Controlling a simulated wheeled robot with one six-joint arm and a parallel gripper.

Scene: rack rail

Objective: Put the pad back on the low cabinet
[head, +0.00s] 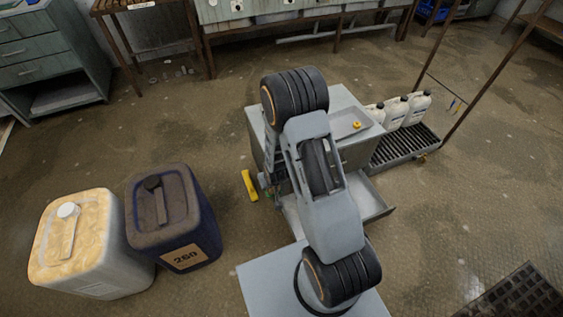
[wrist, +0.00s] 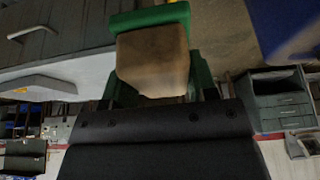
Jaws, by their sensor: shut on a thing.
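The pad (wrist: 153,62), a tan block with a green strip along one edge, is held in my gripper (wrist: 155,70) in the wrist view. The gripper's green fingers show on both sides of it. The low cabinet (head: 345,100) is grey, with a pale top and a drawer (head: 376,208) pulled out at the front. In the head view my arm covers much of the cabinet. My gripper is low at the cabinet's left side there, mostly hidden, and the pad cannot be made out clearly.
A yellow piece (head: 249,185) shows left of the cabinet. A tray with a small yellow object (head: 357,125) is on its top. White bottles (head: 405,108) stand on a rack at right. A cream drum (head: 75,245) and a dark blue drum (head: 172,215) stand left.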

